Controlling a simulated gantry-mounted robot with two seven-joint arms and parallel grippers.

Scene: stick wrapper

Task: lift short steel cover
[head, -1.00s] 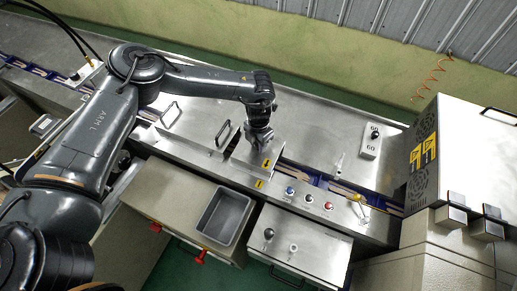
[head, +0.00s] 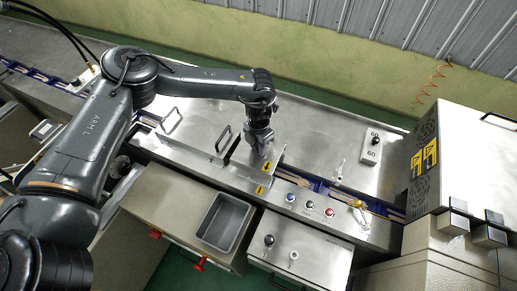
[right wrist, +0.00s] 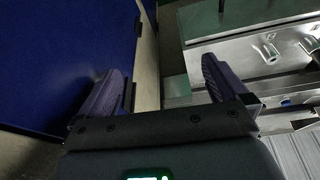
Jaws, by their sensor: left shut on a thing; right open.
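The short steel cover (head: 243,161) sits on the conveyor line near the middle of the head view, with a yellow arrow label at its right end. My left gripper (head: 261,148) points down over the right part of the cover and is shut on it, seemingly at a handle. The fingertips and the held part are mostly hidden by the gripper. The cover looks low over the channel; I cannot tell whether there is a gap beneath it. My right gripper (right wrist: 160,85) shows in the right wrist view with its fingers apart and nothing between them.
A bare handle (head: 223,138) stands left of my left gripper, and another (head: 171,119) farther left. Buttons (head: 310,204) line the front panel. A grey bin (head: 225,221) is in front. A large cabinet (head: 465,150) stands at the right. A blue surface (right wrist: 60,60) lies left of my right gripper.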

